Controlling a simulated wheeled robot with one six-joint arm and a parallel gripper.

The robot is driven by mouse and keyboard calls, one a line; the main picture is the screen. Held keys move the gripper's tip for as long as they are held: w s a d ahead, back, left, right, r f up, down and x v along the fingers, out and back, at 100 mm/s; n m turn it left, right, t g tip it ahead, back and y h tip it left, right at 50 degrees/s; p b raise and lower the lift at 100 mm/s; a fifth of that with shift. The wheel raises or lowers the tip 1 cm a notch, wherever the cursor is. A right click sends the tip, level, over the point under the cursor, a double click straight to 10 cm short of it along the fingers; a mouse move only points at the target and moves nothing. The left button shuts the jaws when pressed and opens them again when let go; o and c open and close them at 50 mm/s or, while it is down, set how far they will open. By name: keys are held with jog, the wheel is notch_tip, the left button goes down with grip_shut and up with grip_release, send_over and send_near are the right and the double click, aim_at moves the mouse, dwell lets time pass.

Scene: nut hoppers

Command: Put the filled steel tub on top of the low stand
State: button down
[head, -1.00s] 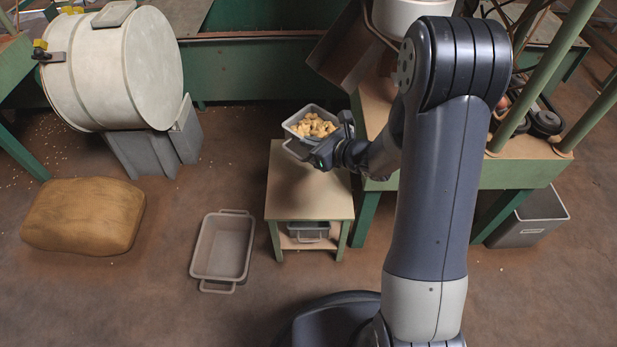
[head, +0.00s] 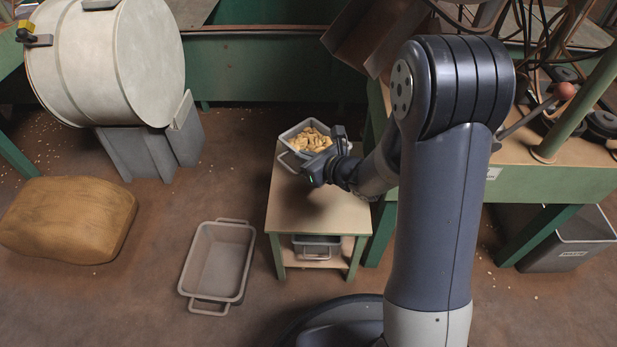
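The filled steel tub (head: 288,141) is a small grey tub with a light rim, heaped with pale tan pieces. In the head view it shows over the back part of the low stand (head: 300,204), a wooden-topped table with green legs. My gripper (head: 325,158) is at the tub's near right side and appears shut on it; the fingertips are partly hidden. The tub looks roughly level. I cannot tell whether its base touches the stand top or hangs just above it.
An empty grey tub (head: 217,262) lies on the floor left of the stand. Another grey tub (head: 317,247) sits on the stand's lower shelf. A brown sack (head: 67,220), a pale drum (head: 105,62), a green-framed bench (head: 540,180) and a grey bin (head: 570,240) stand around. The stand's front top is clear.

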jog(key=b, duration=0.2)
send_near(292, 166)
jog(key=shift+x, duration=2.15)
jog(key=shift+f+b, duration=0.15)
jog(key=shift+b, duration=0.2)
jog(key=c, duration=1.7)
grip_release()
jog(key=shift+d+r+p, duration=0.1)
jog(key=shift+r+p, duration=0.15)
jog(key=shift+p, duration=0.1)
jog(key=p+v, duration=0.3)
jog(key=v, duration=0.8)
jog(key=shift+s+d, duration=0.3)
jog(key=shift+s, duration=0.05)
